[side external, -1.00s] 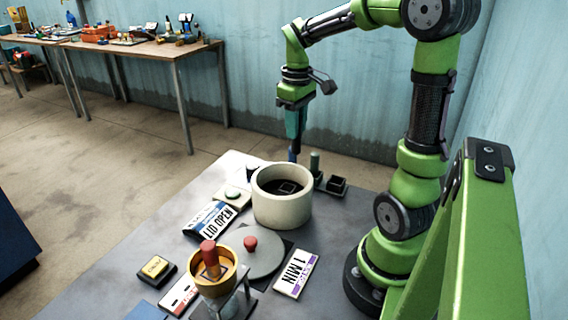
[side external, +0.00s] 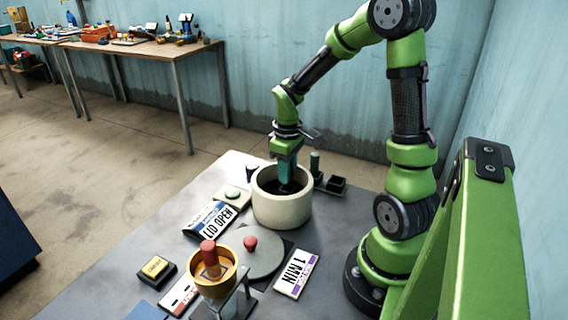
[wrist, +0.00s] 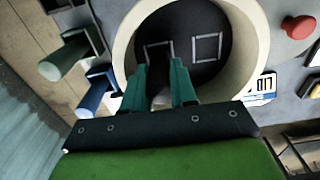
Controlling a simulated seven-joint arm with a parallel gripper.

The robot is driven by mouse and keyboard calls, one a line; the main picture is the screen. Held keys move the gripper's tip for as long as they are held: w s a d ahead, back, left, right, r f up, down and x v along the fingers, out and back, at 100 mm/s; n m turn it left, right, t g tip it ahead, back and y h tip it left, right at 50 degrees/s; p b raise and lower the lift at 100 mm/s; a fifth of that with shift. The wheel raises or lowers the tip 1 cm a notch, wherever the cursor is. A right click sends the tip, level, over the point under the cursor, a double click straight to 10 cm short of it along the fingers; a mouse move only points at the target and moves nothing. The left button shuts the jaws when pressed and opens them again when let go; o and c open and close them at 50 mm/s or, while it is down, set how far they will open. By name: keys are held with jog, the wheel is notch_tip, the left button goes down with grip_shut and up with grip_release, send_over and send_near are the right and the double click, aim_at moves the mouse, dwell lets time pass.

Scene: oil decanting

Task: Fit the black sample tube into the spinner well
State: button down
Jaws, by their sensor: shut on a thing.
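The spinner (side external: 283,212) is an open cream drum; it also shows in the wrist view (wrist: 250,70). Its dark floor has two square-outlined wells, a left well (wrist: 146,53) and a right well (wrist: 207,47) in the wrist view. My gripper (side external: 287,182) reaches down into the drum's mouth from above. In the wrist view its teal fingers (wrist: 159,70) are closed around the dark sample tube (wrist: 160,98), next to the left well. The tube's lower end is hidden, so I cannot tell whether it has entered the well.
A green tube (side external: 315,163) and a black empty-looking holder (side external: 337,184) stand right behind the drum. A blue tube (wrist: 92,97) stands close by in the wrist view. In front lie a grey lid (side external: 265,262) with a red knob, a gold cup (side external: 212,284) and sign cards.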

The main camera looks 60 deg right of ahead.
jog(key=shift+f, duration=1.05)
jog(key=shift+f, duration=0.15)
jog(key=c, duration=1.2)
grip_release()
